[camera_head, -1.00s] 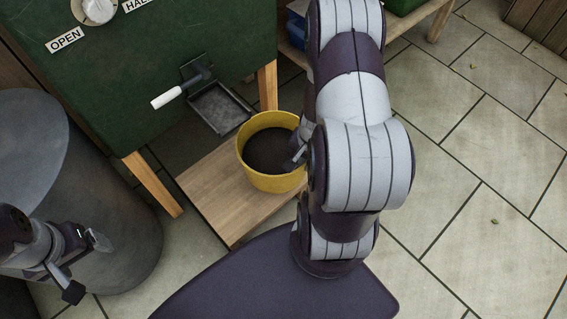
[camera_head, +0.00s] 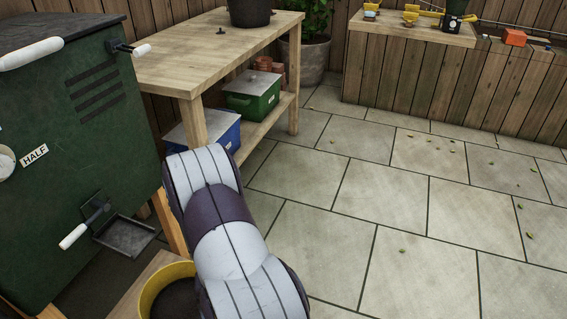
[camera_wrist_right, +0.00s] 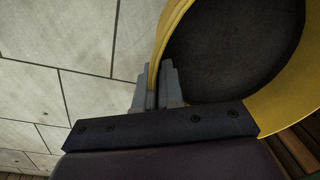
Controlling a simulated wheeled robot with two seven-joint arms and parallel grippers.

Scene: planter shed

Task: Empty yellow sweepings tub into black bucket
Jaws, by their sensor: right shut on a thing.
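The yellow tub (camera_head: 150,288) shows at the bottom of the head view, partly cut off and partly behind my right arm. It stands on a low wooden board (camera_head: 128,300) in front of the green cabinet and holds dark material. In the right wrist view, my right gripper (camera_wrist_right: 158,88) is shut on the wall of the yellow tub (camera_wrist_right: 172,28) at its rim. A black bucket (camera_head: 250,14) stands on the wooden workbench at the top of the head view, its top cut off. My left gripper is out of view.
The green cabinet (camera_head: 75,150) with a white-handled lever and metal chute (camera_head: 126,235) is at left. The workbench (camera_head: 200,55) has a blue box (camera_head: 215,133) and a green box (camera_head: 250,95) on its shelf. The paved floor (camera_head: 400,205) at right is clear apart from scattered leaves.

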